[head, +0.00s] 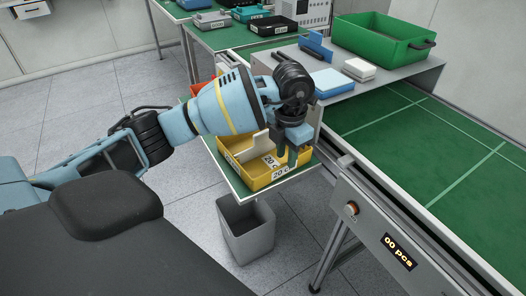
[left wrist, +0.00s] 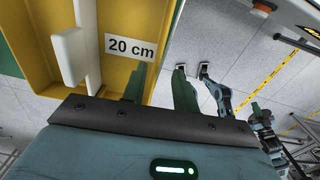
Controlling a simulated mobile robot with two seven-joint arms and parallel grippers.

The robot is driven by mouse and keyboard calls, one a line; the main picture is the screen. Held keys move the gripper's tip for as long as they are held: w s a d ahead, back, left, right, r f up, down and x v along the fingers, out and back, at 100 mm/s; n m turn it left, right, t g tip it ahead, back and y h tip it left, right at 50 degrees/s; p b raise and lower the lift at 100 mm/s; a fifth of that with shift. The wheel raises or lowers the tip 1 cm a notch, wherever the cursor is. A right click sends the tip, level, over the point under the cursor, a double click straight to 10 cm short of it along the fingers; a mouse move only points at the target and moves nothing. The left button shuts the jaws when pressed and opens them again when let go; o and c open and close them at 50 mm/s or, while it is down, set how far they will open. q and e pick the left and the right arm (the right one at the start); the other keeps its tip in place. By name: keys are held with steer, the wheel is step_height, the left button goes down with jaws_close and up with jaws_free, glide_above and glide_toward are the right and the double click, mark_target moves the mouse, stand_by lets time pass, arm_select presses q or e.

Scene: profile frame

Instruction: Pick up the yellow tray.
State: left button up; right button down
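The yellow tray (head: 228,152) sits on a green shelf surface at the end of the workbench. It has white labels and a pale divider (head: 256,146) inside; a label in the left wrist view (left wrist: 96,12) reads "20 cm". My left gripper (head: 293,156) points down at the tray's right end, its fingers apart. In the left wrist view my left gripper (left wrist: 160,84) has one finger over the tray's inside and one outside, with the yellow wall between them. Whether the fingers touch the wall is not clear. My right gripper is not identifiable.
A grey bin (head: 247,232) stands on the floor below the shelf. A grey raised shelf behind holds a green crate (head: 378,36), a blue box (head: 332,82) and white boxes (head: 358,69). The green conveyor (head: 425,135) lies to the right. An orange-red bin is partly hidden behind my arm.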

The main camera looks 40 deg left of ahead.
mark_target(284, 175)
arm_select(q)
steer(key=shift+a+f, duration=0.15)
steer(key=shift+f, duration=2.4)
jaws_close()
